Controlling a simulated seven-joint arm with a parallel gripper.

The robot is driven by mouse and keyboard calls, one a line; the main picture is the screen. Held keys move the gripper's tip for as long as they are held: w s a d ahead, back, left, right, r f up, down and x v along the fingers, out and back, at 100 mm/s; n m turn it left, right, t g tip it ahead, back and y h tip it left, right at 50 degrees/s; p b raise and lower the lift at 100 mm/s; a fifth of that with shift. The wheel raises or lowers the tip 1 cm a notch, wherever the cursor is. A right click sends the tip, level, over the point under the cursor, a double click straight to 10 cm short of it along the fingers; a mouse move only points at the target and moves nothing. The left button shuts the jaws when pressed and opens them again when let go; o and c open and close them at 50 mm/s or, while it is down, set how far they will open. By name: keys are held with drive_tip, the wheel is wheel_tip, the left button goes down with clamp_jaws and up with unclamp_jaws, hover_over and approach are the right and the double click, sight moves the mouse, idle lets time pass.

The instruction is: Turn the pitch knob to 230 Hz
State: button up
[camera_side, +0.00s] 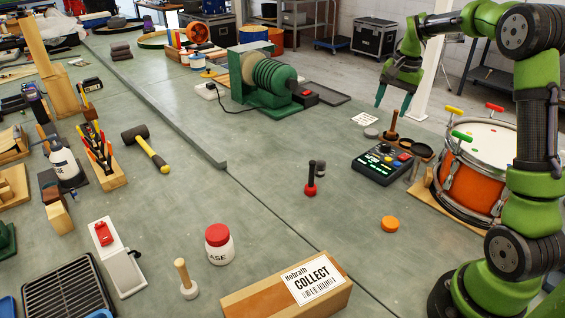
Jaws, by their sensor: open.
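A dark control box (384,164) with a small green-lit display and several coloured buttons or knobs sits on the bench, right of centre. Which of its controls is the pitch knob, and what the display reads, is too small to tell. My gripper (391,107) hangs above and behind the box, fingers pointing down. It is open and empty, clear of the box. An orange drum (469,182) with a pale head stands right of the box, partly hidden by my arm. Yellow, red and green handles show around its rim.
A dark upright tool and shallow dishes (417,149) stand close behind the box. A green machine (262,80) is farther back. Bench left of the box is mostly clear.

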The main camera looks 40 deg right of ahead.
sight(387, 144)
drive_tip(key=shift+w+d+m+g, duration=0.75)
drive_tip(key=shift+d+m, duration=1.65)
drive_tip(key=shift+d, duration=1.55)
drive_tip(key=f, duration=1.1)
drive_tip(key=w+f, duration=0.1)
drive_tip(key=f, duration=0.4)
drive_tip(key=shift+w+f, duration=0.1)
drive_tip(key=shift+f, duration=0.2)
drive_tip(key=c, duration=1)
drive_tip(key=shift+c, duration=0.2)
